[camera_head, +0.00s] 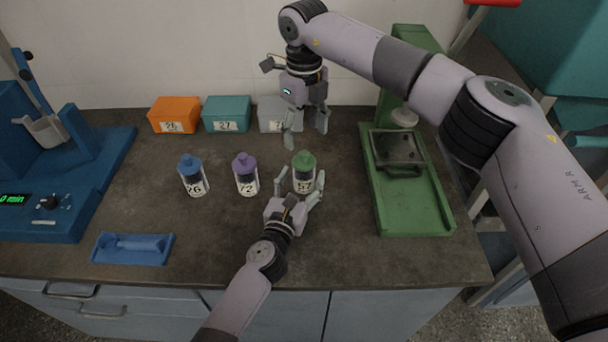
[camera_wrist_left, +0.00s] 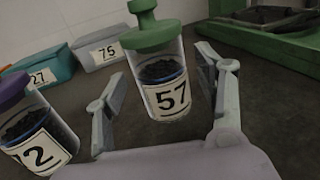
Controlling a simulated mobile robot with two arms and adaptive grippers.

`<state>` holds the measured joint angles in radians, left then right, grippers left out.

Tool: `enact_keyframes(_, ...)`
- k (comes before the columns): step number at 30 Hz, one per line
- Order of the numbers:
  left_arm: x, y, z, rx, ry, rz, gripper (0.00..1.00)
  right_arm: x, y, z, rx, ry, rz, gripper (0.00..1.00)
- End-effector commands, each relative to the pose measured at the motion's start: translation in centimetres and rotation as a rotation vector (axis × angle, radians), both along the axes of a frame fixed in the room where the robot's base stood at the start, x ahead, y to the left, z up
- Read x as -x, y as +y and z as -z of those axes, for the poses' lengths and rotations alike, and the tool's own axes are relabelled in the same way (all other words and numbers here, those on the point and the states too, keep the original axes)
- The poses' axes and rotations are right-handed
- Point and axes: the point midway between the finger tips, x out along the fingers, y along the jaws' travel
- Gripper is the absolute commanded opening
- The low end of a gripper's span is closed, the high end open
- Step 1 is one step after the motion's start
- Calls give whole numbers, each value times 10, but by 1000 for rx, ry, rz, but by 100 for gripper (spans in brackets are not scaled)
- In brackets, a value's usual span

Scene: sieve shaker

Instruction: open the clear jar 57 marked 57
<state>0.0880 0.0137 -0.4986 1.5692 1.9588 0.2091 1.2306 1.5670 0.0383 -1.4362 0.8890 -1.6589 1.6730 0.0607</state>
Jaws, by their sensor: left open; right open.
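The clear jar 57 (camera_head: 303,178) stands upright on the dark counter with a green lid (camera_head: 304,159) on it. It holds dark material, and its 57 label faces my left gripper (camera_wrist_left: 165,105) in the left wrist view. My left gripper (camera_head: 301,184) is open, its two fingers low on either side of the jar; in the wrist view gaps show between fingers and jar. The jar (camera_wrist_left: 166,86) and its knobbed green lid (camera_wrist_left: 148,32) are seen there closely. My right gripper (camera_head: 306,137) is open and empty, pointing down above and behind the jar.
A purple-lidded jar (camera_head: 246,178) and a blue-lidded jar 26 (camera_head: 193,178) stand to the left. Orange (camera_head: 175,112), teal (camera_head: 226,112) and grey (camera_head: 270,112) boxes line the back wall. A green machine (camera_head: 427,205) stands right, a blue one (camera_head: 50,222) left. A blue tray (camera_head: 105,251) lies front left.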

Motion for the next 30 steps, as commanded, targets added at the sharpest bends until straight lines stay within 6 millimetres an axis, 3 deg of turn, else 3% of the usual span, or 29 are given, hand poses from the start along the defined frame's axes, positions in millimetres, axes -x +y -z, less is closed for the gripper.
enact_keyframes(6, -14, -5, 0, 0, 0, 1, 63, 0, 0, 0, 0, 0, 0, 62)
enact_keyframes(14, -15, -5, 0, 0, 0, 1, 63, 0, 0, 0, 0, 0, 0, 62)
enact_keyframes(30, -14, -5, 0, -1, 0, 0, 29, 0, 0, 0, 0, 0, 0, 62)
